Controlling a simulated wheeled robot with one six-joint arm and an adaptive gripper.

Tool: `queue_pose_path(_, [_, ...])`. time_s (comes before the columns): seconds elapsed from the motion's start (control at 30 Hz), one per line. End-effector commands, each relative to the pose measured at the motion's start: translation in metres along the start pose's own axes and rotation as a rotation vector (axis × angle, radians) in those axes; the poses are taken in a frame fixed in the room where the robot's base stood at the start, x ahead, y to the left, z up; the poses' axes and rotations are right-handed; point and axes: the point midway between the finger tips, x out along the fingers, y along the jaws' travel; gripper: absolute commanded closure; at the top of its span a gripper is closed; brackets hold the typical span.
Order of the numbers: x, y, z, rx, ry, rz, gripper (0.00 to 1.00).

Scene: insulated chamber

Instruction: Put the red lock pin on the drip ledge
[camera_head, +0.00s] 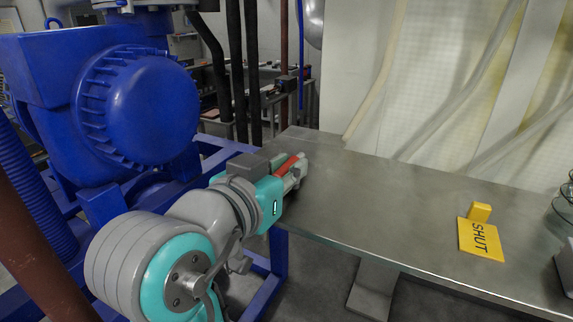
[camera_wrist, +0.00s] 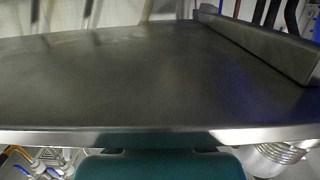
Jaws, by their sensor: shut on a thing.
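My gripper (camera_head: 299,168) is at the left end of a grey metal bench top (camera_head: 370,190), low over its near-left edge. It is shut on the red lock pin (camera_head: 287,166), which shows as a red strip along the fingers. Part of the pin is hidden by the fingers. I cannot tell whether the pin touches the metal. In the wrist view the bare metal top (camera_wrist: 130,75) fills the middle, and my fingers and the pin are not seen. No part is marked as the drip ledge; this metal top may be it.
A yellow SHUT tag (camera_head: 481,240) with a yellow block lies on the right part of the top. Glass-like dishes (camera_head: 565,205) stand at the right edge. A large blue machine (camera_head: 130,100) is at left. A raised dark strip (camera_wrist: 260,45) borders the top. The middle is clear.

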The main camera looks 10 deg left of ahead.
Motion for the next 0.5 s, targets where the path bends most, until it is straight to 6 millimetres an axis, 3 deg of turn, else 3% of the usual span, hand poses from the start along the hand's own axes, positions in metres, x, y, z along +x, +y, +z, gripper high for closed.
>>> queue_pose_path(0.2, [0.0006, 0.0000, 0.0041, -0.001, 0.000, 0.000, 1.00])
queue_pose_path(0.23, [0.0006, 0.0000, 0.0043, -0.001, 0.000, 0.000, 0.76])
queue_pose_path(0.33, [0.0006, 0.0000, 0.0040, -0.001, 0.000, 0.000, 0.51])
queue_pose_path(0.5, [0.0006, -0.0001, 0.0039, 0.000, 0.000, 0.000, 0.50])
